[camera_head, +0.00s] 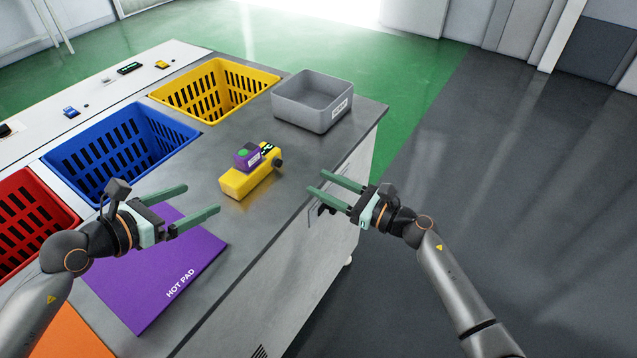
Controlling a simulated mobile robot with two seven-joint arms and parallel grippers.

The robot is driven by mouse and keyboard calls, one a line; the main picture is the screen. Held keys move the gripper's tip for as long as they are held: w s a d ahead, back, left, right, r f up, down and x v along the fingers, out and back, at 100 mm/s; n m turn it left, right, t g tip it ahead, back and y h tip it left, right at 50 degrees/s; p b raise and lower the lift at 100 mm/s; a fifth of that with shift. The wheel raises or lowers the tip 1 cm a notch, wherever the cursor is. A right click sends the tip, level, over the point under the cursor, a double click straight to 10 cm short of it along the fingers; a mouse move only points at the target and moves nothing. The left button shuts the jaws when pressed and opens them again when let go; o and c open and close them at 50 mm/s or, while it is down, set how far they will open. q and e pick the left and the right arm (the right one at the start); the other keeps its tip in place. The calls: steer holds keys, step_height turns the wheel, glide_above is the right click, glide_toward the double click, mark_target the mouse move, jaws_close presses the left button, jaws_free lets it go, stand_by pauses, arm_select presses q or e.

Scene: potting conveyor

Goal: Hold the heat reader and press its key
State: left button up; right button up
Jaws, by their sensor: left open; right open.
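The heat reader (238,183) lies on the grey counter near its right edge. It has a yellow body, a purple block on top with a green round spot that looks like its key (243,153), and a dark knob at its far end. My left gripper (202,200) is open and empty above the purple hot pad (190,268), to the left of the reader and apart from it. My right gripper (316,184) is open and empty to the right of the reader, by the counter's edge, its fingers pointing left toward the reader. Nothing hides the reader.
A grey bin (296,112) stands behind the reader. Yellow (215,66), blue (65,160) and red (52,205) baskets line the counter's left side. A white conveyor (105,92) with small items runs beyond them. The counter around the reader is clear.

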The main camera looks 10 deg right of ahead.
mark_target(237, 182)
steer(key=shift+n, duration=0.3)
arm_select(q)
steer(key=x, duration=1.2)
steer(key=shift+w+d+f, duration=0.1)
steer(key=shift+w+d, duration=0.05)
steer(key=shift+w, duration=0.05)
steer(key=c, duration=1.5)
steer(key=shift+c, duration=0.3)
arm_select(e)
jaws_close()
stand_by(0.4)
